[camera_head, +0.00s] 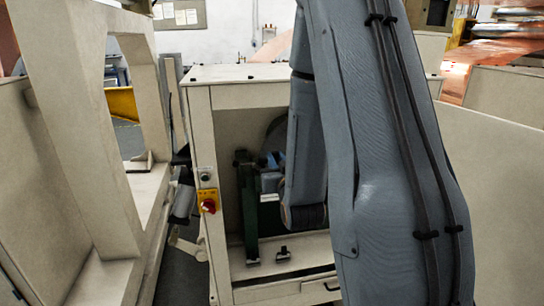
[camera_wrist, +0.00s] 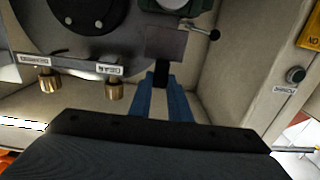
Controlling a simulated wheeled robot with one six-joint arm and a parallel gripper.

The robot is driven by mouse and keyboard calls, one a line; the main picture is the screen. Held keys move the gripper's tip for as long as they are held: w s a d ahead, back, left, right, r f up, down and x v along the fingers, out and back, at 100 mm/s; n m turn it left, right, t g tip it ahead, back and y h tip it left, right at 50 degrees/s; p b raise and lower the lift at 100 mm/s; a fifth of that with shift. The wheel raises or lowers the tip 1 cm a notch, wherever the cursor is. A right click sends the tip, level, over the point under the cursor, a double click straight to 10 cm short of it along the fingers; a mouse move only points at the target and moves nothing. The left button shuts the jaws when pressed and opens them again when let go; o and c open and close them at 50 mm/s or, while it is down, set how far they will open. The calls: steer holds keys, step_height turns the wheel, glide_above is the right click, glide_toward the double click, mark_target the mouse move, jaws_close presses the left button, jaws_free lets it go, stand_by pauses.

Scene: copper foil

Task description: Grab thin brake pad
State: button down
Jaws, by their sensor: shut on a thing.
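The thin brake pad appears to be the flat grey-brown plate (camera_wrist: 166,42) at the upper middle of the wrist view. My gripper (camera_wrist: 162,78) has blue fingers closed together on a dark part at the near end of this plate. The plate extends beyond the fingertips. In the head view my gripper is inside the open cabinet (camera_head: 229,96), with blue finger parts showing beside my arm. The pad cannot be made out in the head view, and my arm hides much of the cabinet's right side.
A large dark disc (camera_wrist: 85,12) and two brass knobs (camera_wrist: 48,82) are left of my gripper. A small black-knobbed lever (camera_wrist: 214,35) is right of the plate. In the head view a green bracket (camera_head: 248,205) stands inside the cabinet. A red switch (camera_head: 208,205) is on its left post.

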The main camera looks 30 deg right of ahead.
mark_target(275, 155)
steer(key=shift+s+a+r+p, duration=0.15)
steer(key=shift+s+p, duration=0.2)
steer(key=shift+s, duration=0.2)
steer(key=p+v, duration=0.3)
steer(key=p, duration=0.2)
steer(key=shift+s+p, duration=0.15)
steer(key=shift+p, duration=0.2)
steer(key=shift+p+v, duration=1.1)
steer(key=shift+p, duration=0.2)
